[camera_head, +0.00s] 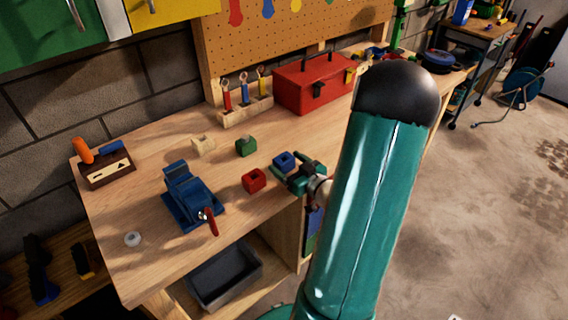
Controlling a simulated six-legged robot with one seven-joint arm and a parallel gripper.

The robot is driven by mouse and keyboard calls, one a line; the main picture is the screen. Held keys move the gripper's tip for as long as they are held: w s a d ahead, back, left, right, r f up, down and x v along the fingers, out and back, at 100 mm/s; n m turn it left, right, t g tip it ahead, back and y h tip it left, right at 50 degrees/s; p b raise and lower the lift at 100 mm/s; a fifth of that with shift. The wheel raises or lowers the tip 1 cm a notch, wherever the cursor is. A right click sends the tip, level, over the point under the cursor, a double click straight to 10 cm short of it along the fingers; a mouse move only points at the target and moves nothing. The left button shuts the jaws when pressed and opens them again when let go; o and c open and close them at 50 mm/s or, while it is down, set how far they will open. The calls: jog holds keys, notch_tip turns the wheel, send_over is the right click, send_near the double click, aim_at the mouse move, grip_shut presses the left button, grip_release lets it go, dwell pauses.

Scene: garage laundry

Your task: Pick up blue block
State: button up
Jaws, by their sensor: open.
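The blue block (284,160) is a small cube with a dark opening in its top. It sits on the wooden workbench near the front edge. My gripper (294,172) is open and close beside the blue block, with its green fingers at the block's right and front sides. I cannot tell whether a finger touches the block. My teal arm link hides part of the bench to the right.
A red block (254,180) lies just left of my gripper. A green block (246,146) and a cream block (203,145) lie farther back. A blue vise (190,197) stands left. A red toolbox (312,84) and a screwdriver rack (246,109) stand behind.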

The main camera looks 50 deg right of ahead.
jog(key=shift+w+d, duration=0.1)
jog(key=shift+w, duration=1)
jog(key=shift+c, duration=0.5)
jog(key=c, duration=1)
jog(key=shift+o, duration=0.2)
jog(key=shift+r, duration=0.2)
